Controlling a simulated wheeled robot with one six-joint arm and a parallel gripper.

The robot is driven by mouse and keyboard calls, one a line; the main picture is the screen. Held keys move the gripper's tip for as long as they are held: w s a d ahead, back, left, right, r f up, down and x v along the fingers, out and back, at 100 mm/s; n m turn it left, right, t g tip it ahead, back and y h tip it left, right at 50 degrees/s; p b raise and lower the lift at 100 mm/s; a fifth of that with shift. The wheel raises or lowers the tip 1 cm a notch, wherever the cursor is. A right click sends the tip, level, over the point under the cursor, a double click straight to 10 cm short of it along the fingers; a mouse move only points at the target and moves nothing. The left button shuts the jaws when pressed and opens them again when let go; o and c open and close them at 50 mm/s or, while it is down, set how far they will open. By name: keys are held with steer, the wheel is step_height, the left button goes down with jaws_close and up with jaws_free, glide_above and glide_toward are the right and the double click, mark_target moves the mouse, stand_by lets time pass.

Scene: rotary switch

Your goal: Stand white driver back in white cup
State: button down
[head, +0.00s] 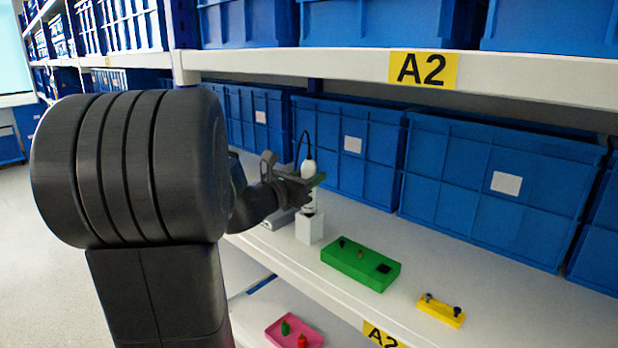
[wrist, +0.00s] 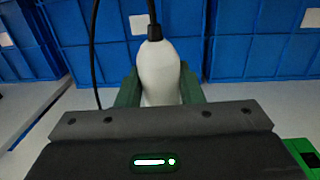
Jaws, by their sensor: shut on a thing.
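The white driver (head: 309,167) stands roughly upright, with a black cable at its top. My gripper (head: 314,181) is shut around its body. In the wrist view the driver (wrist: 159,72) sits between the two green fingers of my gripper (wrist: 160,88). The white cup (head: 309,228) is a square holder on the shelf directly below the driver. The driver's lower part shows just above the cup's opening; I cannot tell whether its tip is inside. The cup is not visible in the wrist view.
A green box (head: 352,268) with small knobs stands right of the cup, and a yellow plate (head: 440,310) lies farther right. A grey object (head: 277,221) is left of the cup. Blue bins (head: 345,150) line the back. A pink tray (head: 292,331) is on the lower shelf.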

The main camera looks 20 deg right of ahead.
steer(key=shift+f+b, duration=0.45)
steer(key=shift+b, duration=0.65)
stand_by(0.5)
steer(key=c, duration=0.9)
jaws_free()
steer(key=b+v, duration=0.2)
steer(key=v, duration=1.2)
steer(key=shift+d, duration=0.15)
steer(key=p+x, duration=0.2)
steer(key=x, duration=1.1)
steer(key=shift+w+d, duration=0.15)
steer(key=shift+d, duration=0.15)
